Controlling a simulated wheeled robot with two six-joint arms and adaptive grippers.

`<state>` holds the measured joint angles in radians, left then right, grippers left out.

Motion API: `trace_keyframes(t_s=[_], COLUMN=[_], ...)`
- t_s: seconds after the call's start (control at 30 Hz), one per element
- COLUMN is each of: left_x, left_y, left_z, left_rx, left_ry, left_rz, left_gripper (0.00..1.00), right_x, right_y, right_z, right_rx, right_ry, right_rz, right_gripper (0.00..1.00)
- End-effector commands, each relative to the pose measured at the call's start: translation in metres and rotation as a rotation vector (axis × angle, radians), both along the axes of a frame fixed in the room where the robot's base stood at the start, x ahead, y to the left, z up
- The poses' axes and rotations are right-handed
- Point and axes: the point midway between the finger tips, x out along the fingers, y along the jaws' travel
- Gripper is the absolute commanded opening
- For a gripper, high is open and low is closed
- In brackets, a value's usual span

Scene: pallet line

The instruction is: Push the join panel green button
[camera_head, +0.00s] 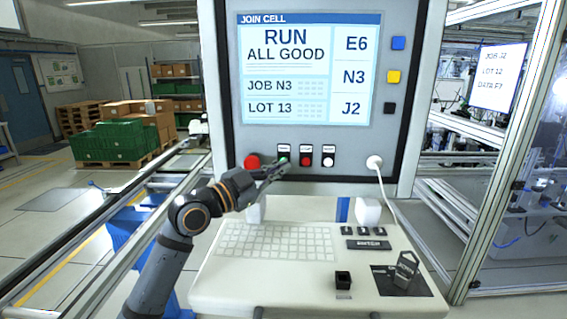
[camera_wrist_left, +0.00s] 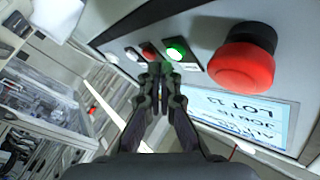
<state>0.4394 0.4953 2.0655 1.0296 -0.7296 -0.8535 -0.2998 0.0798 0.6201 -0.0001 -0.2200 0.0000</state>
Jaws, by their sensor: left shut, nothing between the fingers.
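The join panel (camera_head: 394,150) stands upright with a screen reading "RUN ALL GOOD". The green button (camera_head: 283,160) is in its lower row, partly hidden by my gripper in the head view. In the left wrist view the green button (camera_wrist_left: 176,50) looks bright, just beyond the fingertips. My left gripper (camera_head: 279,167) is shut and empty, its tips at the green button; I cannot tell whether they touch it. It also shows in the left wrist view (camera_wrist_left: 160,72). My right gripper is not in view.
A red mushroom button (camera_head: 252,162) is left of the green one; a red button (camera_head: 306,161) and a white button (camera_head: 328,162) are to its right. A keyboard (camera_head: 275,241) lies on the desk below. A white cable (camera_head: 382,185) hangs at the right.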

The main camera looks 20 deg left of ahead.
Motion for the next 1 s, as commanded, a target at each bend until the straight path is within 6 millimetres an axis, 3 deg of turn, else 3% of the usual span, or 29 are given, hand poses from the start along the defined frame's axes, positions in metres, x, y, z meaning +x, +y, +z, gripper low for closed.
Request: trace_keyframes(t_s=[0.23,0.7,1.0], left_x=[-0.003,-0.046,-0.049], left_y=[0.0,-0.01,-0.011], left_z=[-0.001,-0.001,0.0], left_rx=[0.0,0.003,-0.001], left_ry=[0.001,0.0,0.0], left_rz=[0.001,0.002,-0.001], left_gripper=[0.0,0.0,0.0], right_x=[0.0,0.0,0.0], right_y=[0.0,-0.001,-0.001], right_z=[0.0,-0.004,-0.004], right_rx=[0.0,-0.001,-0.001], right_ry=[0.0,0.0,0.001], right_rz=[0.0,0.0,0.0], right_gripper=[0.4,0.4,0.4])
